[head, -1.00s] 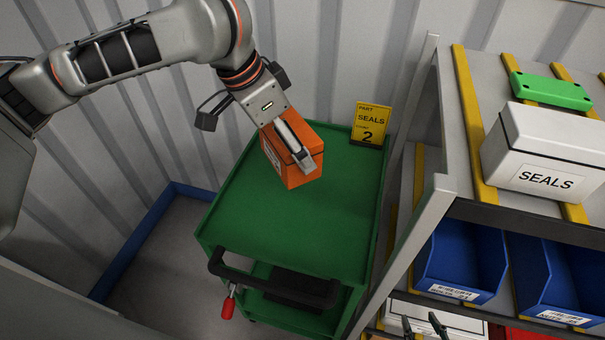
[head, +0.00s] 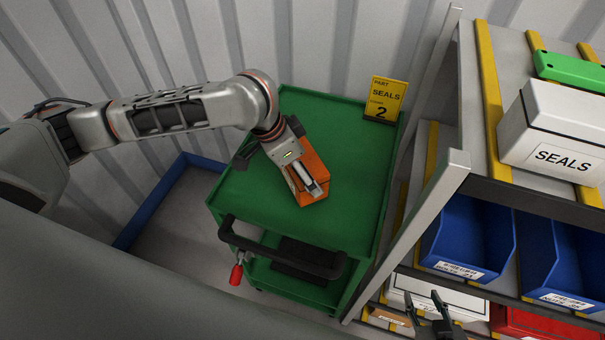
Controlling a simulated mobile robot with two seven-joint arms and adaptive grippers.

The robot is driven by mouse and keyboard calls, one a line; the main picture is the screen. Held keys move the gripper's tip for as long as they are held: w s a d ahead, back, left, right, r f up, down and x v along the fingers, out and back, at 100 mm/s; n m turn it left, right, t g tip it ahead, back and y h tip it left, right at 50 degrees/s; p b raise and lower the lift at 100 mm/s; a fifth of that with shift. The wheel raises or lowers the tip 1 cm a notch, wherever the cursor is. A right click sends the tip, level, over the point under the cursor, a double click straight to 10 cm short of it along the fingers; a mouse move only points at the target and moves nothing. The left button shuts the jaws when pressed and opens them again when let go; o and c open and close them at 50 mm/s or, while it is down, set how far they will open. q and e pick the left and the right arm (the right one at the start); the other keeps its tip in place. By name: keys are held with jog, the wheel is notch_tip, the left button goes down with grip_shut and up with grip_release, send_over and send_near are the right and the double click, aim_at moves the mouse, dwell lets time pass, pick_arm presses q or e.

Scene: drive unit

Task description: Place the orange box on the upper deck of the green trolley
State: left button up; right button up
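The orange box (head: 316,165) is over the upper deck of the green trolley (head: 345,215), near its middle. My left gripper (head: 308,188) reaches in from the left and is shut on the box from above, with one finger showing across it. The far finger is hidden. The box's base is at or just above the deck; I cannot tell if it touches. My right gripper (head: 424,298) is at the bottom of the head view, away from the trolley, with its fingers apart and nothing between them.
A yellow SEALS sign (head: 386,98) stands at the deck's back right corner. The trolley's black handle (head: 280,256) is at the front. On the right, a shelf rack holds a white SEALS box (head: 557,130), a green part (head: 572,68) and blue bins (head: 466,240).

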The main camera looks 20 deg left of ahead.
pick_arm(q)
notch_tip(320, 180, down, 3)
jog(key=shift+r, duration=0.1)
dwell(0.3)
jog(key=o, duration=1.3)
jog(key=shift+f, duration=0.2)
jog(key=shift+c, duration=0.2)
jog(key=shift+s+a+r, duration=0.1)
jog(key=shift+a+r, duration=0.05)
jog(key=shift+r, duration=0.45)
jog(key=v, duration=1.1)
